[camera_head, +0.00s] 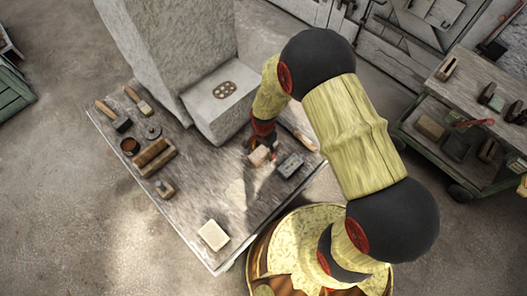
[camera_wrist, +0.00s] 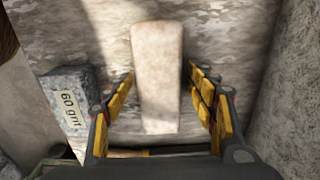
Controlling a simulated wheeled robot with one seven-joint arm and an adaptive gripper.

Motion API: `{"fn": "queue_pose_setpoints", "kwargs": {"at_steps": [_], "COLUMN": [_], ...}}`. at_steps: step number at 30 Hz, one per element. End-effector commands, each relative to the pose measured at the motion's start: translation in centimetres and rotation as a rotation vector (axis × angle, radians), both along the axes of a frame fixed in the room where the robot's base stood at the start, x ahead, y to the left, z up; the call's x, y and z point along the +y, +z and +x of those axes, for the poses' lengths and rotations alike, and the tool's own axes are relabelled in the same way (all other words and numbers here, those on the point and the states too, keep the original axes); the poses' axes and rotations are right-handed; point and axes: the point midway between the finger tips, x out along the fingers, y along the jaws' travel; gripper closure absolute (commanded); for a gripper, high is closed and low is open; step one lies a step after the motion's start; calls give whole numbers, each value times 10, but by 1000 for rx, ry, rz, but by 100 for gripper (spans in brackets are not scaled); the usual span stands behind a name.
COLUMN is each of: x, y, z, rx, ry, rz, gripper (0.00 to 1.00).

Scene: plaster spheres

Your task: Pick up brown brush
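My gripper (camera_wrist: 160,98) is open, pointing down at the table. A pale beige oblong block (camera_wrist: 158,70) lies between its two fingers in the wrist view; I cannot tell whether they touch it. The block also shows in the head view (camera_head: 259,156), beside the gripper. No brush is certain. A brown wooden brush-like block (camera_head: 153,157) lies on the left of the table. A small tool with a wooden handle (camera_head: 144,107) lies behind it. Another wooden piece (camera_head: 305,141) by the right edge is partly hidden by my arm.
A grey "60 grit" block (camera_wrist: 72,103) lies left of the gripper; it also shows in the head view (camera_head: 290,165). A stone block (camera_head: 218,115) stands at the table's back, close to the gripper. A pale square block (camera_head: 213,235) lies in front. A cart (camera_head: 428,157) stands right.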

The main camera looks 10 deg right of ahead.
Motion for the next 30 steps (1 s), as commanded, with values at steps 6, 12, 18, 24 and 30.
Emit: {"fn": "queue_pose_setpoints", "kwargs": {"at_steps": [6,12,18,24,30], "x": [0,0,0,0,0], "y": [0,0,0,0,0], "z": [0,0,0,0,0], "rx": [0,0,0,0,0], "ry": [0,0,0,0,0], "rz": [0,0,0,0,0], "gripper": [57,69,80,92,92]}}
